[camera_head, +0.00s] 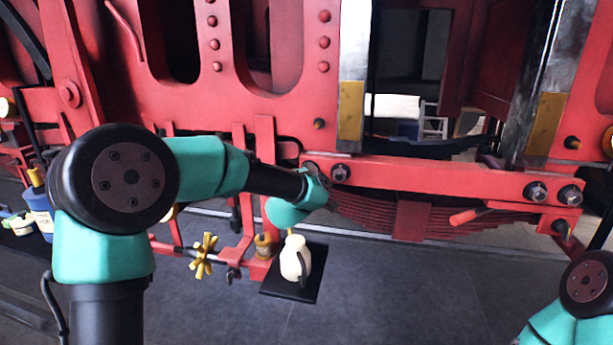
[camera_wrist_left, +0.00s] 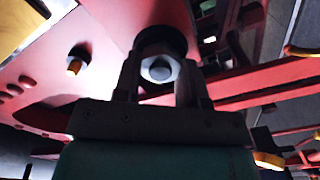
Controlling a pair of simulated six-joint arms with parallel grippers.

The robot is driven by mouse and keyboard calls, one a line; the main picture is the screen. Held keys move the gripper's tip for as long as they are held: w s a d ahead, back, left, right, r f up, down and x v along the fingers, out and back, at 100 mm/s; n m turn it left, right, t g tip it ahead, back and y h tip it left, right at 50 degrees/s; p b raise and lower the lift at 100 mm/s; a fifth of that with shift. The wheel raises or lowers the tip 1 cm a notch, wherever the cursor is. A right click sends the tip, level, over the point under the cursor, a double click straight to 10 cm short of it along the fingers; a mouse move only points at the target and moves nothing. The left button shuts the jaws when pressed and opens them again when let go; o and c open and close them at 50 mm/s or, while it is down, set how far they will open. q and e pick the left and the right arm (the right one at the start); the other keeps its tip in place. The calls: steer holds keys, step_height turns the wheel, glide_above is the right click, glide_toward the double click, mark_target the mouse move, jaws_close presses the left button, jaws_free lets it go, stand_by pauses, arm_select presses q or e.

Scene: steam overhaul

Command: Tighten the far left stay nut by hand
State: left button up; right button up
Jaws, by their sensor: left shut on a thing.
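A grey hex nut (camera_wrist_left: 158,68) with a dark washer behind it sits between the two fingers of my left gripper (camera_wrist_left: 158,82) in the left wrist view. The fingers are shut on its sides. In the head view my left gripper (camera_head: 318,182) is at the left end of the red horizontal bar (camera_head: 440,178), and my wrist hides much of the held nut. Another hex nut (camera_head: 340,173) shows on the bar just right of the gripper. My right gripper is out of view; only part of that arm shows at bottom right.
Two more nuts (camera_head: 537,192) (camera_head: 570,195) sit at the bar's right end. A leaf spring (camera_head: 370,212) hangs below the bar. A cream oil can (camera_head: 295,260) stands on a black tray (camera_head: 290,290), near a yellow valve handwheel (camera_head: 203,256). A small stud (camera_head: 319,124) protrudes above the gripper.

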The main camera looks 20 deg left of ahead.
arm_select(q)
steer(key=m, duration=1)
steer(key=shift+m, duration=0.3)
stand_by(0.4)
steer(key=o, duration=0.9)
steer(key=shift+o, duration=0.2)
steer(key=shift+s, duration=0.1)
steer(key=s, duration=1.7)
steer(key=shift+s+d, duration=0.15)
steer(key=shift+d, duration=0.2)
